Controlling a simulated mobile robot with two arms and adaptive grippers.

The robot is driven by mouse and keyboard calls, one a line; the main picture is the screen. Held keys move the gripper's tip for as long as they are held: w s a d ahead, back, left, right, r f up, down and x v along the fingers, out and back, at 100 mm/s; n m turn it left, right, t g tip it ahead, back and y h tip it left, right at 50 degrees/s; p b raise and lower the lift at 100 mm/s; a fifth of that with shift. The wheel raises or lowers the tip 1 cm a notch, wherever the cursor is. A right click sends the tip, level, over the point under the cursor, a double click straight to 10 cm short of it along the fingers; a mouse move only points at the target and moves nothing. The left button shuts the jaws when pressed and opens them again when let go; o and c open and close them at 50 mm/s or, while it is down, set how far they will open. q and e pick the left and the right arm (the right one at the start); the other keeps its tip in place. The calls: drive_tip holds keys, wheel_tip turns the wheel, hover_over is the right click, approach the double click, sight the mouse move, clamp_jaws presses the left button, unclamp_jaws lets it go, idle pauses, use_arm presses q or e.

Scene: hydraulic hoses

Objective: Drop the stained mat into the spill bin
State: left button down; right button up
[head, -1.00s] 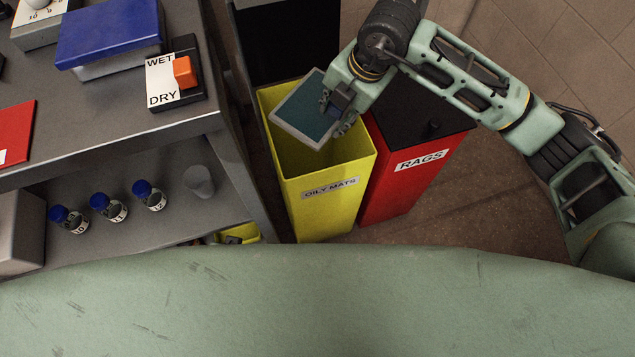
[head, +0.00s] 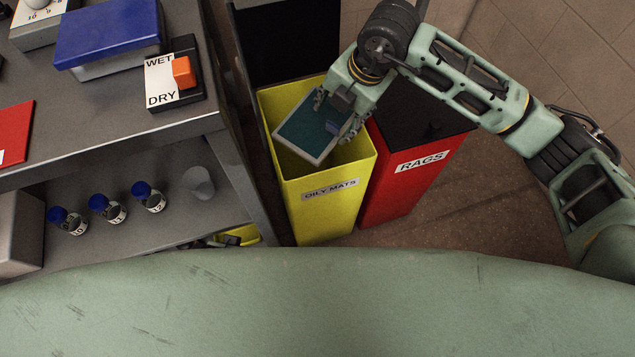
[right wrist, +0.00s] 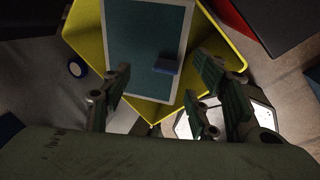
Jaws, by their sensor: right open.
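The mat (head: 303,127) is a teal panel with a pale border and a small blue block on its face. It is tilted in the mouth of the yellow bin labelled OILY MATS (head: 330,205). My right gripper (head: 338,114) is over the bin mouth, open, its fingers spread either side of the blue block. In the right wrist view, the mat (right wrist: 143,45) lies beyond the open fingers, with the yellow bin rim around it. I cannot tell whether the mat touches the bin's inside. No stain is clear. My left gripper is not in view.
A red bin labelled RAGS (head: 425,175) with a black lid stands right beside the yellow bin. A grey bench (head: 110,125) on the left holds a WET/DRY switch (head: 175,75) and a blue-lidded box (head: 108,35). Several blue-capped bottles stand on its lower shelf.

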drive_tip(key=v, duration=1.2)
drive_tip(key=shift+f, duration=0.1)
